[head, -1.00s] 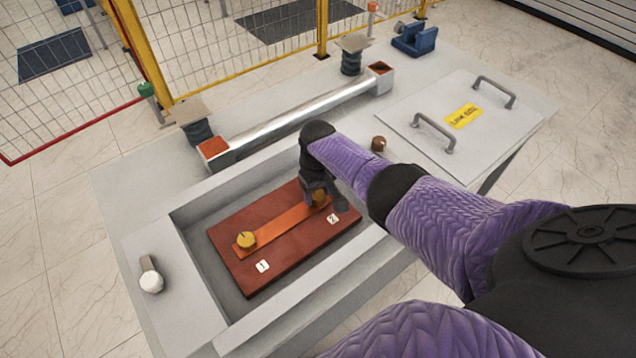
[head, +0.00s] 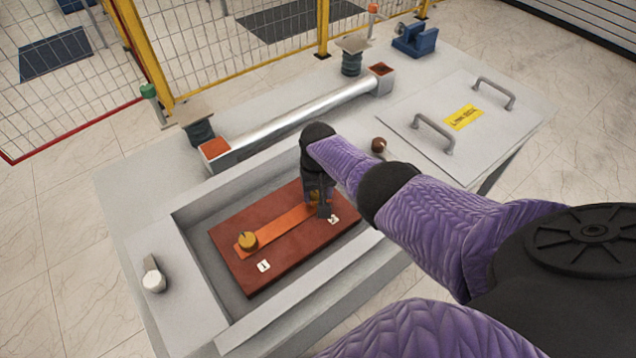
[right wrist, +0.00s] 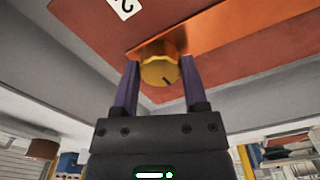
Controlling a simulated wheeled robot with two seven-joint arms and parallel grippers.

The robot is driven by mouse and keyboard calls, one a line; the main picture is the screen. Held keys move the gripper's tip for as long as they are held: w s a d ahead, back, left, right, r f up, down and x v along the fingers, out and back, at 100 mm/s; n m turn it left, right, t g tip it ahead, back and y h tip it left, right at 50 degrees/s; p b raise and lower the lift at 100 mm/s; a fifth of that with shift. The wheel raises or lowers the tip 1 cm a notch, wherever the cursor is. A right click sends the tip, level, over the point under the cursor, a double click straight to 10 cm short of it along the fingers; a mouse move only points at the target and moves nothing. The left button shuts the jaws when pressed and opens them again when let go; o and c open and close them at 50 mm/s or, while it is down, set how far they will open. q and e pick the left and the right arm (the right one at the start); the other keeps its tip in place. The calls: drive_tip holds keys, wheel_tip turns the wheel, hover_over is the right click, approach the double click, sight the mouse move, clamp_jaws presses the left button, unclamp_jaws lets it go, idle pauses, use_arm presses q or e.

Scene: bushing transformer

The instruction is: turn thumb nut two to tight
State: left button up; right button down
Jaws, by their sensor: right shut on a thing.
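Thumb nut two is a brass knob (right wrist: 158,68) with a dark mark on its face, on the right end of a copper strip (head: 285,228) beside the label "2" (head: 333,219). My right gripper (head: 318,205) reaches down over it and hides most of it in the head view. In the right wrist view the two fingers (right wrist: 160,85) stand on either side of the nut, shut on it. Thumb nut one (head: 248,241), also brass, sits at the strip's left end near the label "1" (head: 264,266). My left gripper is not in view.
The red-brown board (head: 290,265) lies in a recessed grey tray with raised walls (head: 200,275). A silver bar (head: 300,110) with copper ends runs behind it. A handled cover (head: 440,110), a blue vise (head: 415,40) and a brown knob (head: 378,145) are on the bench.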

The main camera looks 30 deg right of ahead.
sight(318, 195)
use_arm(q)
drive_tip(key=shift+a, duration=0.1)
use_arm(e)
drive_tip(key=shift+w, duration=0.1)
drive_tip(key=shift+c, duration=0.6)
unclamp_jaws()
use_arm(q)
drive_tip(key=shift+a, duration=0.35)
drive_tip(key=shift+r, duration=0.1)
use_arm(e)
drive_tip(key=shift+r, duration=0.1)
use_arm(q)
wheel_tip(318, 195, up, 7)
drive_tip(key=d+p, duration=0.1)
drive_tip(key=p, duration=0.5)
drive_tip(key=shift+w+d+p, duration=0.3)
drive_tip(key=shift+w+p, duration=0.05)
drive_tip(key=shift+p, duration=0.05)
use_arm(e)
wheel_tip(318, 195, up, 10)
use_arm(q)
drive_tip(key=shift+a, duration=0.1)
